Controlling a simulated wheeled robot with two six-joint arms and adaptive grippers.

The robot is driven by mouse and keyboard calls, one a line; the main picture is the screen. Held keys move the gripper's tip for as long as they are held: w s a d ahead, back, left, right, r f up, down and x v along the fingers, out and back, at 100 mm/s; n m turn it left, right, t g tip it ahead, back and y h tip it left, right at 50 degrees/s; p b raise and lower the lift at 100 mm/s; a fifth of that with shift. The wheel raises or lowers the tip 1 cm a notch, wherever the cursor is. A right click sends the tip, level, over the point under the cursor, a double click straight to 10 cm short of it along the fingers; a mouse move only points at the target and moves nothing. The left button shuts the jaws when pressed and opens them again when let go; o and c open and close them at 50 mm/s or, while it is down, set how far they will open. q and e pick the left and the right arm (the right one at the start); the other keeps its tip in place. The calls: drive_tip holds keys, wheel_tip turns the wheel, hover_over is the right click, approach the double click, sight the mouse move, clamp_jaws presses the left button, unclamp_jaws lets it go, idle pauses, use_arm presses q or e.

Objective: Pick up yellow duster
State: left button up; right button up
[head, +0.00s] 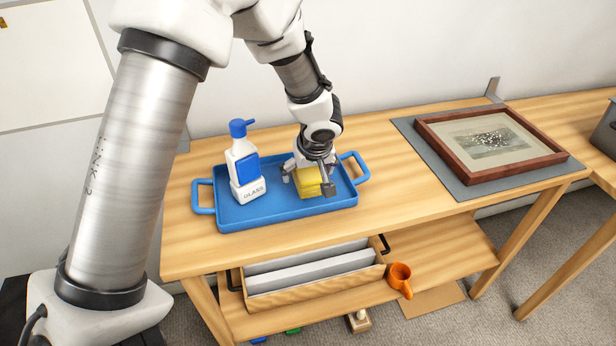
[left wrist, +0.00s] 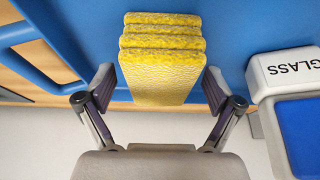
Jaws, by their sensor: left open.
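The yellow duster (head: 309,182) is a folded, textured block on the blue tray (head: 290,213) on the wooden table. In the left wrist view the duster (left wrist: 161,62) shows its stacked folds between the two fingers. My left gripper (head: 308,181) is at the duster from above in the head view. In the left wrist view my left gripper (left wrist: 160,92) is open, one finger on each side of the duster, with small gaps visible. My right gripper is not in view.
A white and blue spray bottle labelled GLASS (head: 244,163) stands on the tray, left of the duster. A framed picture (head: 490,140) lies on a grey mat (head: 420,137) at right.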

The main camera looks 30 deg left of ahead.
use_arm(q)
drive_tip(key=shift+f, duration=0.1)
idle(0.5)
drive_tip(key=c, duration=1.2)
drive_tip(key=shift+c, duration=0.2)
